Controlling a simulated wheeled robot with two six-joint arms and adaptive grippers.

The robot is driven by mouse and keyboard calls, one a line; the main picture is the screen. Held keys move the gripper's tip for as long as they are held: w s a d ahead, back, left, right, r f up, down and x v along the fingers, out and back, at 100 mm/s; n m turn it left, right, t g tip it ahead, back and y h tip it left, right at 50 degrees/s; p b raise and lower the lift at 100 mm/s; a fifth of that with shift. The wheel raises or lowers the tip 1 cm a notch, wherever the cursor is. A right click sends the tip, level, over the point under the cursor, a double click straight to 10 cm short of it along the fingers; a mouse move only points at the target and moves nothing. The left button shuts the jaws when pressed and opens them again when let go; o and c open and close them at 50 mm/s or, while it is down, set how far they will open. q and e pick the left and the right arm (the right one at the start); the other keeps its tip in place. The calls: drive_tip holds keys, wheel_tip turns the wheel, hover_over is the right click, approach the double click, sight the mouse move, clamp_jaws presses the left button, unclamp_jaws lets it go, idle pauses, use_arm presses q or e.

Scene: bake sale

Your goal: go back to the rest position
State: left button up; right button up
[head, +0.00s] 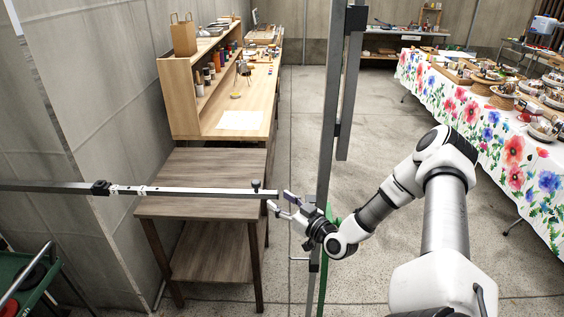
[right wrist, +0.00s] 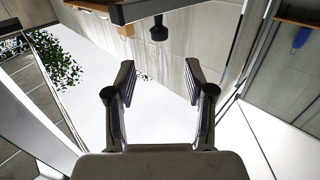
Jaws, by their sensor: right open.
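My right gripper (head: 280,201) is open, with its fingers pointing left, close to the free end of a horizontal metal bar (head: 195,192). In the right wrist view the two fingers of my right gripper (right wrist: 158,68) stand apart with nothing between them. The bar (right wrist: 190,8) and its black knob (right wrist: 159,30) show beyond the fingertips there. I cannot tell whether a finger touches the bar. My left gripper is not in view.
A grey upright post (head: 328,130) stands right beside my right gripper. A dark wooden table (head: 200,185) lies behind the bar, with a wooden shelf desk (head: 243,122) beyond. A flowered cloth table (head: 490,125) with dishes stands at right. Concrete floor (head: 370,110) is clear between.

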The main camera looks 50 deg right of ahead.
drive_tip(key=shift+f, duration=0.1)
idle(0.4)
drive_tip(key=s+a+f+n+g+y+b, duration=0.2)
drive_tip(key=a+f+n+g+y, duration=0.15)
drive_tip(key=a+f, duration=0.7)
drive_tip(key=s+a+f+n+g+y+b, duration=0.2)
drive_tip(key=a+f+g, duration=0.45)
drive_tip(key=a, duration=0.75)
drive_tip(key=s+a+f+g+b, duration=0.1)
drive_tip(key=s+a+f+g, duration=0.2)
drive_tip(key=s+a+f, duration=0.35)
drive_tip(key=s+d+f+m+g+h, duration=0.1)
drive_tip(key=s+d+m+g+h, duration=0.1)
drive_tip(key=s, duration=0.5)
drive_tip(key=s+d+m+g+h, duration=0.2)
drive_tip(key=s+m+g, duration=0.1)
drive_tip(key=s, duration=0.4)
drive_tip(key=shift+s+d+f, duration=0.2)
drive_tip(key=shift+s+f, duration=0.15)
drive_tip(key=shift+s, duration=0.05)
drive_tip(key=shift+w, duration=0.1)
